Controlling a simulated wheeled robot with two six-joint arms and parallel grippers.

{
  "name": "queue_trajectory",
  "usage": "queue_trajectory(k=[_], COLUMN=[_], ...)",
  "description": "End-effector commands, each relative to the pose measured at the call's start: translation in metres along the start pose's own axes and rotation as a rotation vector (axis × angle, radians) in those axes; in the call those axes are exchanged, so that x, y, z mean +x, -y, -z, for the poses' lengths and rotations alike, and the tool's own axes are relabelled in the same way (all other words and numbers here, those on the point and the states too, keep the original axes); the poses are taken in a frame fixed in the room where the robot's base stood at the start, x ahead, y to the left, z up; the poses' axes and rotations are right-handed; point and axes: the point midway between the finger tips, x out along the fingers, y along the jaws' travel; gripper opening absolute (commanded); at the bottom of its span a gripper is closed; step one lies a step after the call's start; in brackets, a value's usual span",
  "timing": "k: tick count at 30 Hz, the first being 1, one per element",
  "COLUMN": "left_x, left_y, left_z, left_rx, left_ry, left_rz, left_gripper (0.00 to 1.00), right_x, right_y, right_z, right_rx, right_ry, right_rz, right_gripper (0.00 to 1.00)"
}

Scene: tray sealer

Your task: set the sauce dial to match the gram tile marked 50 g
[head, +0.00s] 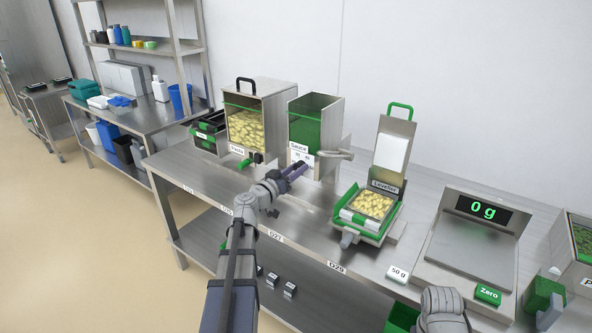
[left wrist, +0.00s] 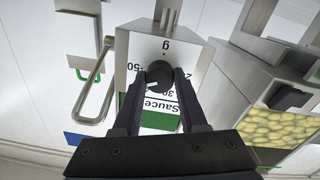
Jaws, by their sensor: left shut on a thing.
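The sauce dispenser (head: 316,122) is a steel box with a green front, and its label shows below. In the left wrist view its plate (left wrist: 135,45) appears upside down, with "50", "30" and "Sauce" printed on it. The black sauce dial (left wrist: 160,72) sits on this plate with a white mark at its lower left in that picture. My left gripper (head: 300,168) is shut on the dial, a finger on each side. The fingers hide part of the printed scale. The gram tile marked 50 g (head: 398,273) lies at the table's front edge. My right gripper's fingers are not visible.
The pasta dispenser (head: 258,95) stands left of the sauce dispenser. The leveller (head: 386,184) with a filled tray stands to the right. Farther right, a scale (head: 470,247) reads 0 g. The steel table (head: 190,178) is clear at front left.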

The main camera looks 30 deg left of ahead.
Motion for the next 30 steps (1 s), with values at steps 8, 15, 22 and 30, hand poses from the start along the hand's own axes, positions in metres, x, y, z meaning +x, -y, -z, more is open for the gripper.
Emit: queue_trajectory(k=[8,15,22,30], left_x=[-0.0008,-0.0009,-0.0009,-0.0010], left_y=[-0.0008,-0.0009,-0.0010,-0.0011], left_z=[-0.0009,-0.0010,-0.0011,-0.0012], left_rx=[0.229,0.366,0.436,0.461], left_ry=[0.008,0.011,0.012,0.013], left_rz=[-0.003,-0.004,-0.004,-0.004], left_gripper=[0.00,0.00,0.00,0.00], right_x=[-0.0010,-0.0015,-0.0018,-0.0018], right_y=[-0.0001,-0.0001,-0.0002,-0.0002], right_z=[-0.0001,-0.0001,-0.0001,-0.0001], right_rx=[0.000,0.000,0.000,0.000], right_ry=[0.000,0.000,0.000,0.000], right_rz=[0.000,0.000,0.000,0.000], right_gripper=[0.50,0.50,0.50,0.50])
